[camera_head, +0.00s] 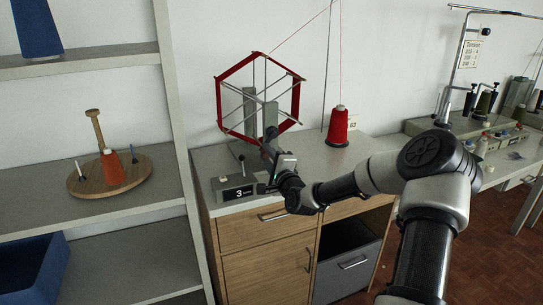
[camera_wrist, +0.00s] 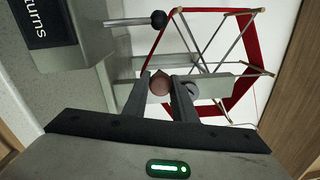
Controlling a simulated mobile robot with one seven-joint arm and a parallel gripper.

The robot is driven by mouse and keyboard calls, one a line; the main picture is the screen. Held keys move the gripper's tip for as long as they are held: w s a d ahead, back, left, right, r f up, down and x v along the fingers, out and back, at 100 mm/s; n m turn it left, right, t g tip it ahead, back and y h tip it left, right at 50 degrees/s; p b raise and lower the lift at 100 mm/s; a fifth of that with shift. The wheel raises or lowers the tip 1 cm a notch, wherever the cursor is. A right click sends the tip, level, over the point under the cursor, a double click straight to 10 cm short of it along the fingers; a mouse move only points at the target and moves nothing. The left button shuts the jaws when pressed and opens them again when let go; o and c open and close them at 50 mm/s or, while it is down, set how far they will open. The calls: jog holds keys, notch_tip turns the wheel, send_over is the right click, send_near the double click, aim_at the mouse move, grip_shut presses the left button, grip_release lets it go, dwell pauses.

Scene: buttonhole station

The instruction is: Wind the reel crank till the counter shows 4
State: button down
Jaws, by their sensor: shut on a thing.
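The reel (camera_head: 220,105) is a six-sided frame wound with red yarn, on grey posts on the cabinet top. It also shows in the wrist view (camera_wrist: 243,88). The counter (camera_head: 238,193) is a dark box at the cabinet's front, reading 3; only its "turns" label (camera_wrist: 35,20) shows in the wrist view. My gripper (camera_head: 268,146) is in front of the reel's hub, partly hidden by my wrist. In the wrist view its fingers (camera_wrist: 160,95) are shut on the round brown crank knob (camera_wrist: 160,82). The rest of the crank is largely hidden.
A black-tipped lever (camera_head: 241,159) rises from the counter box, close left of my gripper. A red thread cone (camera_head: 338,128) stands right of the reel, its thread running upward. Shelves (camera_head: 110,205) stand at left; a machine table (camera_head: 450,125) is at right.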

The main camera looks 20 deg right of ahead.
jog(key=a+r+m+p, duration=0.1)
jog(key=a+r+m, duration=0.2)
jog(key=r+m, duration=0.3)
jog(key=shift+m+h, duration=0.3)
jog(key=shift+m, duration=2.4)
jog(key=shift+a+r, duration=0.1)
jog(key=shift+r, duration=0.05)
jog(key=c, duration=1.5)
grip_release()
jog(key=shift+a, duration=0.1)
jog(key=shift+o, duration=0.2)
jog(key=shift+d, duration=0.2)
jog(key=shift+s, duration=0.15)
